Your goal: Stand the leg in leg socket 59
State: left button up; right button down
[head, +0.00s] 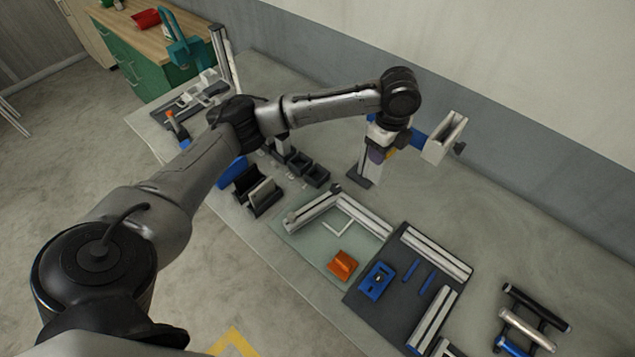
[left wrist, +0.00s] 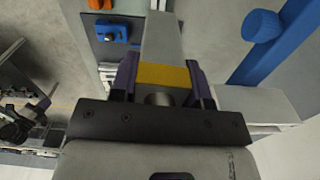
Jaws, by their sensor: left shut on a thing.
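My left gripper (head: 383,148) is at the right of the head view, past the bent arm, near a blue bar. In the left wrist view, its purple fingers (left wrist: 163,82) are shut on the leg (left wrist: 162,42), a light grey bar with a yellow band between the fingers. In the head view, a pale upright (head: 368,168) with a dark foot shows just below the gripper; I cannot tell whether it is the held leg or a separate stand. No socket number is legible, so I cannot pick out leg socket 59. My right gripper is not in view.
A blue bar (head: 416,136) with a light grey block (head: 444,137) juts beside the gripper. Black boxes (head: 316,175), an orange block (head: 342,265), a blue part (head: 376,281) and a dark mat (head: 386,315) with rails lie nearer.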

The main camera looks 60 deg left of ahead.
pick_arm(q)
jog(key=s+a+f+m+b, duration=0.2)
jog(key=a+f+m+b, duration=0.1)
jog(key=a+f+m, duration=0.65)
jog(key=s+a+f+m+b, duration=0.2)
jog(key=a+f+m+b, duration=0.4)
jog(key=a, duration=0.7)
notch_tip(320, 180, down, 9)
jog(key=m+p, duration=0.1)
jog(key=shift+s+r+m, duration=0.15)
jog(key=shift+s+m, duration=0.05)
jog(key=shift+m, duration=0.15)
jog(key=o, duration=1.1)
jog(key=shift+r, duration=0.1)
notch_tip(320, 180, up, 12)
jog(key=shift+f+p, duration=0.1)
jog(key=shift+p, duration=0.55)
